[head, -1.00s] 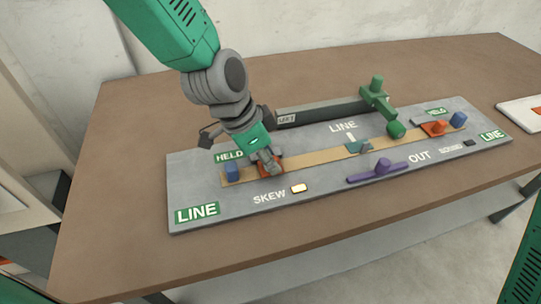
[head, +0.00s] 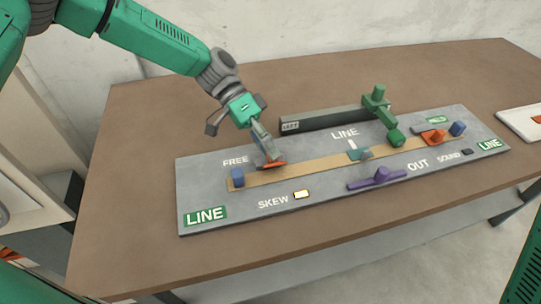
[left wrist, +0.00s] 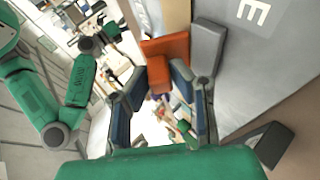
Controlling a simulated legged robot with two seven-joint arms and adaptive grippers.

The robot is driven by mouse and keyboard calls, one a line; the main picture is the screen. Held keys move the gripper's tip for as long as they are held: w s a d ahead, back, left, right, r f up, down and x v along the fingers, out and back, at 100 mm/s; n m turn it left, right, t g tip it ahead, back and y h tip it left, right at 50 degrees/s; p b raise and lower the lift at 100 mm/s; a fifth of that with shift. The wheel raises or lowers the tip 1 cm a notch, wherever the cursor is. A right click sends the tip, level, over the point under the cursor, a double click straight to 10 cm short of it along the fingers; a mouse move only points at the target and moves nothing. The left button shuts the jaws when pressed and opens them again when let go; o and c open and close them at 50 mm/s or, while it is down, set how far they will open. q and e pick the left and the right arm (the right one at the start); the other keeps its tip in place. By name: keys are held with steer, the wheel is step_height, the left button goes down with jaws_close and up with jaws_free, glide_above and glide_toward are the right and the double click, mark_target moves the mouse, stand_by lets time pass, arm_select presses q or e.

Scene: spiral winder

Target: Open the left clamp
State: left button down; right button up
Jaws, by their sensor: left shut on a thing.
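The left clamp (head: 273,165) is an orange piece at the left part of the tan strip on the grey board. My left gripper (head: 264,150) reaches down onto it from above and is shut on it. In the left wrist view the orange clamp (left wrist: 166,50) stands at the tips of the dark blue finger pads. The label beside the left clamp reads FREE (head: 235,162). The right clamp (head: 434,136) is orange too, with a green label (head: 437,119) beside it. My right gripper is not in view.
Blue blocks stand at the strip's left end (head: 238,178) and right end (head: 457,129). A purple bar (head: 380,178) lies in front, near OUT. A green handle (head: 376,100) and dark beam (head: 320,116) stand behind. The SKEW lamp (head: 301,194) is lit. Brown table (head: 130,240) is clear at left.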

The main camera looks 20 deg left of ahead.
arm_select(q)
steer(key=shift+w+a+f+g+h+b, duration=0.1)
steer(key=shift+w+a+g+h+b, duration=0.05)
steer(key=shift+w+g+h+b, duration=0.4)
steer(key=shift+n, duration=0.3)
steer(key=c, duration=1.6)
jaws_free()
steer(key=shift+c, duration=0.2)
steer(key=shift+o, duration=1)
steer(key=shift+w, duration=0.1)
steer(key=shift+a, duration=0.15)
steer(key=v, duration=1.1)
steer(key=shift+w+a, duration=0.25)
steer(key=shift+w, duration=0.05)
